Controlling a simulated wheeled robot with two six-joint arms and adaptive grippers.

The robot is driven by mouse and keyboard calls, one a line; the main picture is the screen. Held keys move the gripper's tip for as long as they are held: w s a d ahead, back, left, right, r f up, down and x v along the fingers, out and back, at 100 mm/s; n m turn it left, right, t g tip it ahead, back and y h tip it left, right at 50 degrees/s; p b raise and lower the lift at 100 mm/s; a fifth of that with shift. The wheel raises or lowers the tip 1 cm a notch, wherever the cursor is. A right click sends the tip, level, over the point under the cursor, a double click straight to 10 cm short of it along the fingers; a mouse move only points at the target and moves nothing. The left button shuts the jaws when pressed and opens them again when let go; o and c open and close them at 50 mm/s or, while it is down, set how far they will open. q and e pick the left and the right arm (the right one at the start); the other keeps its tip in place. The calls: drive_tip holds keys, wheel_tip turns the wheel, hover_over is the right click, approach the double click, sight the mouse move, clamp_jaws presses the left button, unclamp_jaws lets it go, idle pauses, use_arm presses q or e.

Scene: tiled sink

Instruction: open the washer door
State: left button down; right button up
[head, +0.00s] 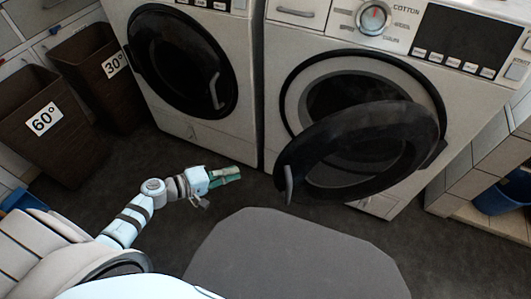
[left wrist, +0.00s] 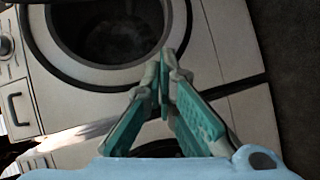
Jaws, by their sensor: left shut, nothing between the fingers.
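The right washer (head: 270,90) has its round door (head: 375,150) standing open, swung out toward me with its handle (head: 289,185) at the door's left edge. The dark drum opening (head: 345,90) shows behind the door. My left gripper (head: 238,174) is shut and empty, to the left of the open door and apart from its handle. In the left wrist view my left gripper (left wrist: 165,75) has its green fingers together in front of a washer opening (left wrist: 115,30). My right gripper is not in view.
Another machine (head: 190,133) with a shut dark door (head: 180,60) stands at left. Brown bins marked 60° (head: 45,150) and 30° (head: 95,70) stand further left. A tiled block (head: 480,170) and blue container (head: 505,195) are at right. Dark floor (head: 110,205) is clear in between.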

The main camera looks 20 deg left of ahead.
use_arm(q)
wheel_tip(320, 180, up, 11)
drive_tip(key=w+d+t+h, duration=0.2)
drive_tip(key=w+h, duration=0.1)
drive_tip(key=w+d, duration=0.3)
drive_tip(key=d, duration=0.5)
drive_tip(key=shift+f, duration=0.3)
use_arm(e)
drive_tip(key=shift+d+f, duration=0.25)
